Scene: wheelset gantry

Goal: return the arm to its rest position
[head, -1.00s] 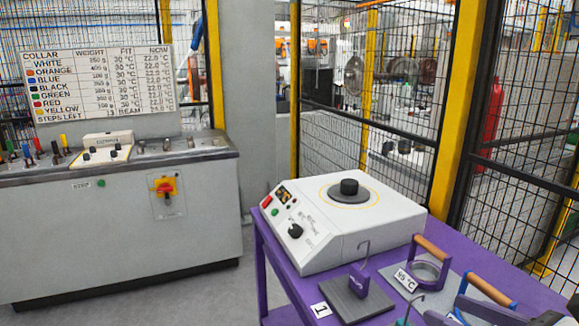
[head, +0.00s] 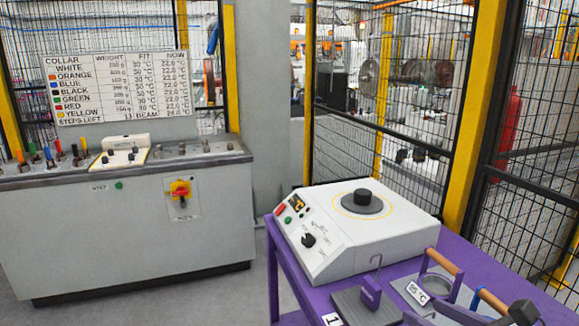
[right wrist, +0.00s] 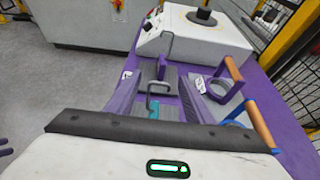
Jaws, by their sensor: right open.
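My right gripper (head: 432,318) shows only in part at the bottom right of the head view, low over the purple table (head: 283,262). In the right wrist view its two fingers (right wrist: 157,92) are apart. A hooked weight with a teal part (right wrist: 154,108) shows in the gap between the fingers; I see no contact with it. A purple hooked weight (head: 371,292) on a grey plate stands just beyond. My left gripper is not seen in the head view.
A white heater unit (head: 375,235) with a black knob stands on the table. Wooden-handled collars (head: 440,272) lie to its right. A grey cabinet (head: 130,235) stands at left under a collar chart (head: 120,88). Mesh fencing (head: 400,100) closes the back. Grey floor is open between cabinet and table.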

